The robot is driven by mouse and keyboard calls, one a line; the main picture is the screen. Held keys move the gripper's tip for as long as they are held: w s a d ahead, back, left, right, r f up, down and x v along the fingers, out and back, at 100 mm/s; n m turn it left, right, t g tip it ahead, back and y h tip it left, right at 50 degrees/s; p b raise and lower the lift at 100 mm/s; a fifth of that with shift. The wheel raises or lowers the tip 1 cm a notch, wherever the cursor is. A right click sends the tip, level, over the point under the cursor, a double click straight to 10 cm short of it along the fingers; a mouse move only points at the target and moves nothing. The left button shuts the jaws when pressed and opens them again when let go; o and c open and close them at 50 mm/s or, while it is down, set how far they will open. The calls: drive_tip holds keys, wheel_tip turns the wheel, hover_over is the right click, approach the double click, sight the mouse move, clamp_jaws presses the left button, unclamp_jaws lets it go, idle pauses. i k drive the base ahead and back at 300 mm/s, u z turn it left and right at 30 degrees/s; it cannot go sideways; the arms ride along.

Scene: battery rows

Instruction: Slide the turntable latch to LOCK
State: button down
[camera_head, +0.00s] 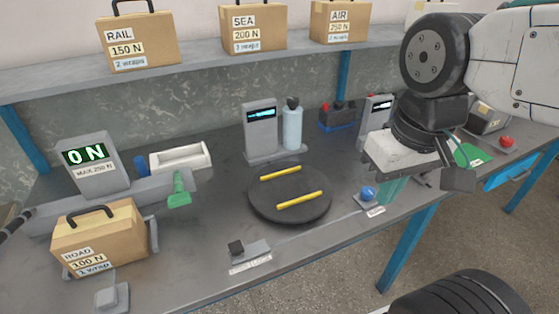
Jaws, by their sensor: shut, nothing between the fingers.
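The turntable (290,207) is a round dark disc on the bench with two yellow strips across its top. In front of it, near the bench's front edge, is a small grey latch plate (257,248) with a dark knob (236,247) at its left end. A small label (250,264) lies before it, too small to read. I take this to be the turntable latch; its LOCK side cannot be told. My gripper (440,179) is to the right of the turntable, well apart from the latch. It is shut and empty, its fingertips partly hidden by its body.
A cardboard box marked ROAD (100,240) stands at the left, near a force display reading 0 N (85,156). A display post (260,125) and a bottle (292,128) stand behind the turntable. A blue knob (368,193) is to its right. The bench between turntable and latch is clear.

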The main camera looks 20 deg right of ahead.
sight(236, 250)
drive_tip(key=k, duration=1.3)
drive_tip(key=u, duration=0.7)
drive_tip(key=i, duration=1.15)
drive_tip(key=z, duration=0.5)
